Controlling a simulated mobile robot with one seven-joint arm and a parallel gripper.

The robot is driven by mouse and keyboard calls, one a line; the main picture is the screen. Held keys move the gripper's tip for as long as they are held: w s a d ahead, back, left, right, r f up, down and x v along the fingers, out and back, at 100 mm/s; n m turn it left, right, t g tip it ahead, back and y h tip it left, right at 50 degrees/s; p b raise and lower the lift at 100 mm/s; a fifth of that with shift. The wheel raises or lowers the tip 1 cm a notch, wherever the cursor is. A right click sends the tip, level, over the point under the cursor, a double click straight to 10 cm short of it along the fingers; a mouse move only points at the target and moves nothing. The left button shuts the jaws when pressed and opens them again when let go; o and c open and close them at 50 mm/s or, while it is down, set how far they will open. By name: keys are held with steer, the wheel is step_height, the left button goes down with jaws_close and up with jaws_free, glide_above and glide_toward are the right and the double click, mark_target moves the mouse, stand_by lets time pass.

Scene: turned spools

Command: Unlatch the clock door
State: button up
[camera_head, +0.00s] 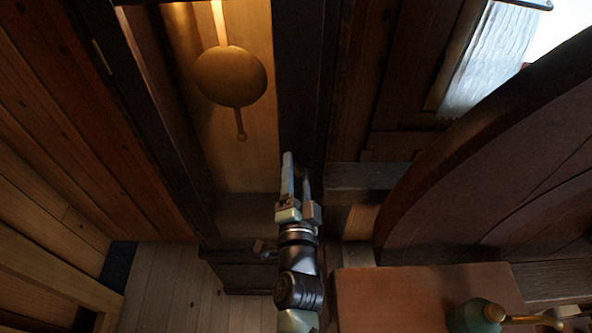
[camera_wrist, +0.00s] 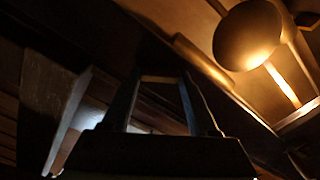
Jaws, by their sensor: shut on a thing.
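The tall clock case has a dark door frame (camera_head: 300,90) on its right side. Inside it a round brass pendulum bob (camera_head: 231,75) hangs before a lit pale back; the bob also shows in the wrist view (camera_wrist: 247,35). My gripper (camera_head: 297,158) reaches up to the lower part of this dark frame. In the wrist view my gripper (camera_wrist: 160,78) has its two fingers apart at the base and closing in toward a small dark piece at the tips, which I take for the door latch. The latch is mostly hidden by the fingers and deep shadow.
A brass hinge (camera_head: 102,57) sits on the left dark upright. A large curved dark wood piece (camera_head: 480,130) stands close on the right. A brown tabletop (camera_head: 400,298) with a green, brass-spouted can (camera_head: 478,316) is at lower right. Pale floorboards (camera_head: 170,285) show at lower left.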

steer(key=m, duration=0.6)
steer(key=shift+f, duration=0.1)
steer(key=shift+m, duration=0.3)
stand_by(0.3)
steer(key=o, duration=1.4)
steer(key=shift+s+b, duration=1.75)
steer(key=shift+s, duration=4.75)
